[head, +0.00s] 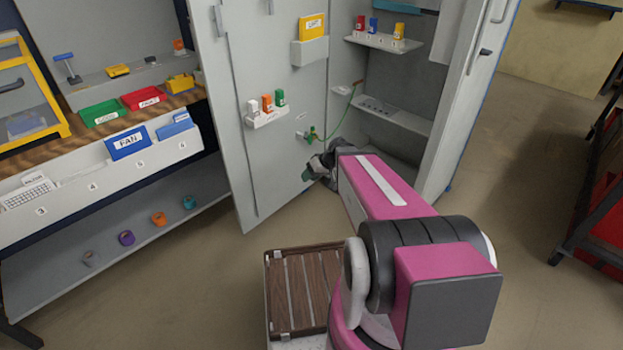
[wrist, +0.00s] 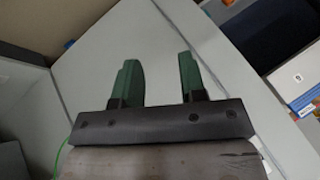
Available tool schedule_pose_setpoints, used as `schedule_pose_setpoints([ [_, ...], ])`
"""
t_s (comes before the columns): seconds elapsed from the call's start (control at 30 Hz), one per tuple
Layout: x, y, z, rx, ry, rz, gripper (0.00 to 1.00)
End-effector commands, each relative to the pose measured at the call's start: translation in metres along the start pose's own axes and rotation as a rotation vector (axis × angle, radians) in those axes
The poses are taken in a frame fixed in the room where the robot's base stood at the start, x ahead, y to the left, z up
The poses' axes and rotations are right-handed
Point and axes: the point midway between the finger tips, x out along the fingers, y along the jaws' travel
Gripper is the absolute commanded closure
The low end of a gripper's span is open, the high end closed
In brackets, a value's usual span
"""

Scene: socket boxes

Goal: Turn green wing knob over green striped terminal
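The green wing knob (head: 311,134) is on the inner face of the open grey cabinet door in the head view. It is small there, and I cannot make out a striped terminal or which way the wings point. My gripper (head: 308,173) is below the knob, close to the door and apart from the knob. In the wrist view my gripper's two dark green fingers (wrist: 160,72) stand apart with nothing between them, in front of a pale grey panel. The knob does not show in the wrist view.
A green cable (head: 344,113) runs from near the knob up to the cabinet's inside. A door shelf (head: 266,119) with small boxes is above left of the knob. The cabinet's lower shelf (head: 394,116) is to the right. A workbench (head: 100,165) stands at left.

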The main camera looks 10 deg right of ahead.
Motion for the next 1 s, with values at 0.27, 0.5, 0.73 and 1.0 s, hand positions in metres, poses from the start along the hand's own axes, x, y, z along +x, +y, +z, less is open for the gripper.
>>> schedule_pose_setpoints([
  [0.27,-0.004,-0.006,0.012,0.050,-0.063,0.047,0.62],
  [0.5,-0.004,-0.005,0.013,0.053,-0.065,0.050,0.62],
  [0.73,0.003,-0.002,-0.003,0.039,-0.009,0.071,1.00],
  [1.0,0.033,0.012,-0.084,-0.003,0.298,0.213,1.00],
])
